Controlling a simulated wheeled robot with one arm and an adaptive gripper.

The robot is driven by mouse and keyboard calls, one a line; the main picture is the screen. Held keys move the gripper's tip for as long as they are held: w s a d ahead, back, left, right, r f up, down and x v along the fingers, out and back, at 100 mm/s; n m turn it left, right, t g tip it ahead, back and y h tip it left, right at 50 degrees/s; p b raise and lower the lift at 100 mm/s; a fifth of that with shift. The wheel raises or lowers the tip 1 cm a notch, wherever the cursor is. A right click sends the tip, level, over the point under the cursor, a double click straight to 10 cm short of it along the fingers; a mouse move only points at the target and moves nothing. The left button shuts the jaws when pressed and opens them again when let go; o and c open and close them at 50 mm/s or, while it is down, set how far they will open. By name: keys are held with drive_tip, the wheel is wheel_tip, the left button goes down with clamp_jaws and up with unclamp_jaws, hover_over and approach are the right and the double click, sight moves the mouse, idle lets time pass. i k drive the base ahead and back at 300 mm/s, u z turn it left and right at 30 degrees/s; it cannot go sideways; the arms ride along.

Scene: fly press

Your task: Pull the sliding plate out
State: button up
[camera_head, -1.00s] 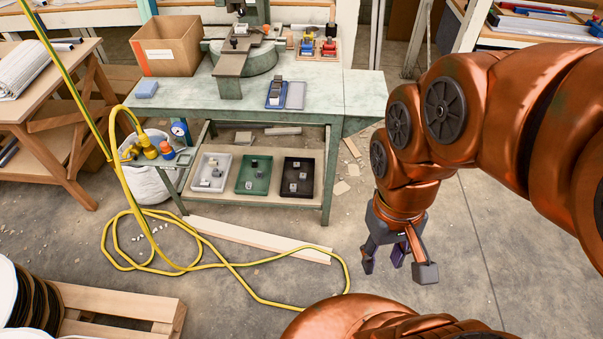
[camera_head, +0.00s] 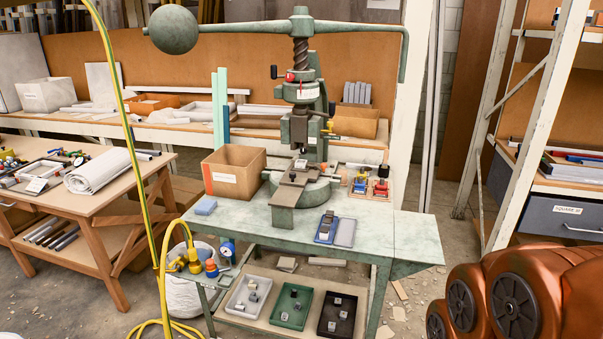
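The fly press (camera_head: 303,75) stands on the green bench, with a ball weight on its left arm and a lever on its right. The sliding plate (camera_head: 286,197) is a long, narrow grey-brown plate on the press's round base (camera_head: 325,192). It lies under the ram and juts out toward the front of the bench. A small light part (camera_head: 300,164) shows on it below the ram. My gripper is out of the picture; only my copper arm shows at the lower right, apart from the press.
On the bench (camera_head: 415,235) are a cardboard box (camera_head: 234,172), a blue sponge (camera_head: 205,206), a blue tray (camera_head: 326,228) and a wooden holder with red and blue items (camera_head: 371,185). White, green and black trays sit on the lower shelf. A yellow hose (camera_head: 150,225) hangs at the left.

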sight(292, 177)
drive_tip(key=z, duration=0.3)
drive_tip(key=k, duration=0.4)
drive_tip(key=z, duration=0.9)
drive_tip(key=i, duration=0.3)
drive_tip(key=u, duration=0.8)
drive_tip(key=i, duration=1.25)
drive_tip(key=u, duration=1.55)
drive_tip(key=i, duration=0.4)
drive_tip(key=u, duration=0.3)
